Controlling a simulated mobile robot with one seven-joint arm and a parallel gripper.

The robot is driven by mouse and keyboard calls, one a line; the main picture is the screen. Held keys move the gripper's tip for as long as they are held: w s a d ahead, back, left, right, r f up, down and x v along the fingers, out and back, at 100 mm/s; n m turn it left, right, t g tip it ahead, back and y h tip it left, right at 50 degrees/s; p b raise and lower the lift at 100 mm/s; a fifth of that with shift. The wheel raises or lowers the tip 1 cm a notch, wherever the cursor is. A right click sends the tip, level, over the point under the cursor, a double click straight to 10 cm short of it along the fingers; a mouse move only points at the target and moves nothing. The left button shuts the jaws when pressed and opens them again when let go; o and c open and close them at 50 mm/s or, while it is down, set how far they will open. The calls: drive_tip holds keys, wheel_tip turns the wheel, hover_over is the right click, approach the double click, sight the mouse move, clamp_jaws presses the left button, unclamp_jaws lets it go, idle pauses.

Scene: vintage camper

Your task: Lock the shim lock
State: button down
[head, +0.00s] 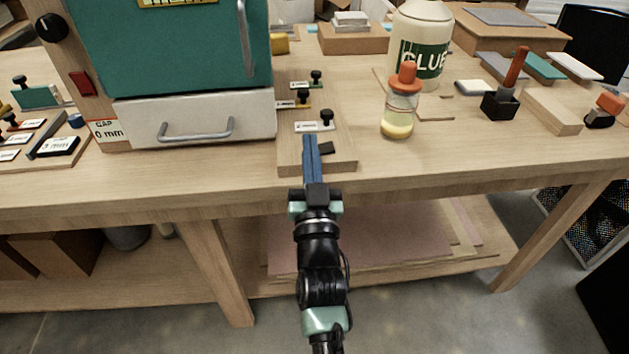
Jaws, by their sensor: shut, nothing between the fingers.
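My gripper (310,138) has long blue fingers, which lie close together, shut and empty. They reach over the front of a small wooden board (345,165) that carries several labelled plates with black knobs. The front plate, white with a black knob (314,125), is just beyond my fingertips. A small dark block (326,148) lies on the board right of the fingers. I cannot tell which part is the shim lock. A teal cabinet (170,50) at left has a "GAP 0 mm" label (107,131), a red switch (81,84) and a black knob (50,27). Contact between fingers and board is unclear.
A white drawer (196,116) with a metal handle sits under the teal cabinet. More knobbed plates, one marked "3 mm" (57,146), lie at far left. A jar with an orange cap (400,105) and a glue bottle (422,40) stand to the right.

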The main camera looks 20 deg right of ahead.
drive_tip(key=b+v, duration=0.2)
drive_tip(key=v, duration=0.5)
drive_tip(key=shift+s+d+b, duration=0.3)
drive_tip(key=shift+s+b, duration=0.05)
